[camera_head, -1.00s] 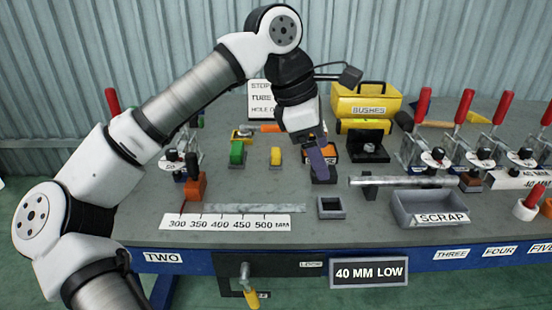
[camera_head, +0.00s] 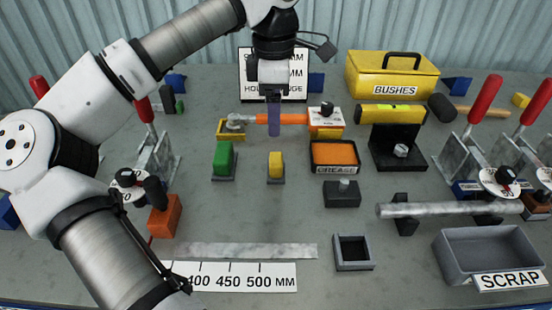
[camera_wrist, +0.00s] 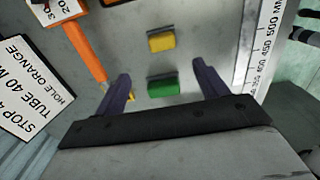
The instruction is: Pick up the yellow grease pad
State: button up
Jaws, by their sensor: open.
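The yellow grease pad (camera_head: 276,165) is a small yellow block on a grey base, standing on the bench right of a green block (camera_head: 224,156). In the wrist view the yellow pad (camera_wrist: 161,41) lies beyond the fingertips, and the green block (camera_wrist: 163,87) shows between the fingers. My gripper (camera_head: 274,132) is open and empty, pointing down above the bench. In the head view it appears behind the yellow pad, apart from it. Only one finger shows clearly there; both show in the wrist view (camera_wrist: 162,76).
An orange-filled GREASE tray (camera_head: 335,155) stands right of the pad. An orange-handled tool (camera_head: 280,119) lies behind. A scale strip (camera_head: 235,277), a small square holder (camera_head: 352,252) and a SCRAP bin (camera_head: 490,255) are in front. Toggle clamps (camera_head: 150,150) stand at both sides.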

aim_at(276, 159)
jog(key=f, duration=1.2)
jog(key=shift+s+d+f, duration=0.15)
jog(key=shift+s+f, duration=0.1)
jog(key=shift+f, duration=0.05)
jog(key=c, duration=1.1)
jog(key=shift+c, duration=0.2)
jog(key=shift+r, duration=0.15)
notch_tip(276, 159, up, 20)
jog(key=shift+p, duration=0.45)
jog(key=o, duration=0.5)
jog(key=c, duration=0.3)
